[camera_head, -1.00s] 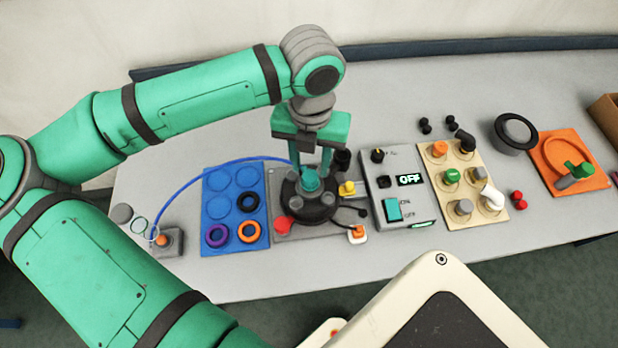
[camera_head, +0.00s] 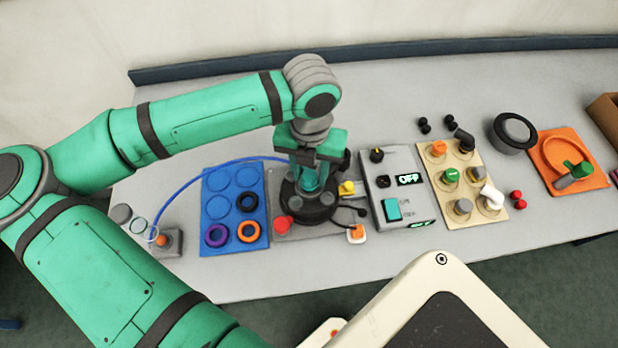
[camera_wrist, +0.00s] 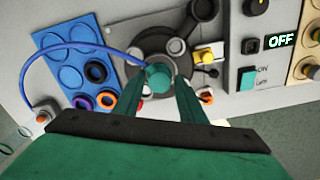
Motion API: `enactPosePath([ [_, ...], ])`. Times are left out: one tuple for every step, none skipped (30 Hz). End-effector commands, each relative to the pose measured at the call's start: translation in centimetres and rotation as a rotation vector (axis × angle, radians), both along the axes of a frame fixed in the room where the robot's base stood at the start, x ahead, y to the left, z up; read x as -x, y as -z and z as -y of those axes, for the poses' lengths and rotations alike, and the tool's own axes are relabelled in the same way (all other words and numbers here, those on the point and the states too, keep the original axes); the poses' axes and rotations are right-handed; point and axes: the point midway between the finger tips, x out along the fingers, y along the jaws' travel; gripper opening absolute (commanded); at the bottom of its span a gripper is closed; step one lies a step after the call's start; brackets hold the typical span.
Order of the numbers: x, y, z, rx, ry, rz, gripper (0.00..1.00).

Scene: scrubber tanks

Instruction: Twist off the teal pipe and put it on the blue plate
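The teal pipe (camera_wrist: 158,78) stands on top of the round dark tank (camera_head: 295,207). The end of a blue hose (camera_head: 205,172) reaches the pipe. My gripper (camera_head: 308,185) is above the tank, pointing down. In the wrist view my gripper's fingers (camera_wrist: 160,80) are spread on either side of the pipe, with a gap visible at each side. In the head view the gripper hides most of the pipe. The blue plate (camera_head: 233,218) lies left of the tank, with black, purple and orange rings on its circles.
A grey control box (camera_head: 405,200) with an OFF display stands close to the tank's right. A red knob (camera_head: 282,224) and a yellow part (camera_head: 347,188) flank the tank. Farther right are a beige board (camera_head: 455,195) with fittings and an orange plate (camera_head: 590,180).

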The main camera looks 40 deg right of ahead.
Motion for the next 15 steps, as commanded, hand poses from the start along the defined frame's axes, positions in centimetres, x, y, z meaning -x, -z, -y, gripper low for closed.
enactPosePath([
  [-0.01, 0.0, -0.01, 0.0, 0.0, 0.0, 0.37],
  [-0.02, 0.0, -0.02, 0.0, -0.001, 0.0, 0.37],
  [-0.04, 0.0, -0.03, 0.0, -0.002, 0.0, 0.37],
  [-0.04, -0.01, -0.04, 0.0, -0.002, 0.0, 0.32],
  [-0.04, -0.01, -0.04, 0.0, -0.002, 0.0, 0.25],
  [-0.04, -0.01, -0.04, 0.0, -0.002, 0.0, 0.16],
  [-0.04, -0.01, -0.04, 0.0, -0.002, 0.0, 0.09],
  [-0.04, -0.01, -0.04, 0.0, -0.002, 0.0, 0.01],
  [-0.04, -0.02, -0.04, 0.0, -0.002, 0.0, 0.0],
  [-0.04, -0.02, -0.03, 0.0, -0.002, 0.0, 0.0],
  [-0.04, -0.02, -0.03, 0.0, -0.002, 0.0, 0.0],
  [-0.03, -0.03, -0.02, 0.0, -0.001, 0.0, 0.0],
  [-0.03, -0.04, -0.02, 0.0, -0.001, 0.0, 0.0],
  [-0.02, -0.05, 0.0, 0.0, 0.0, 0.0, 0.0],
  [-0.01, -0.08, 0.01, 0.0, 0.0, 0.0, 0.0],
])
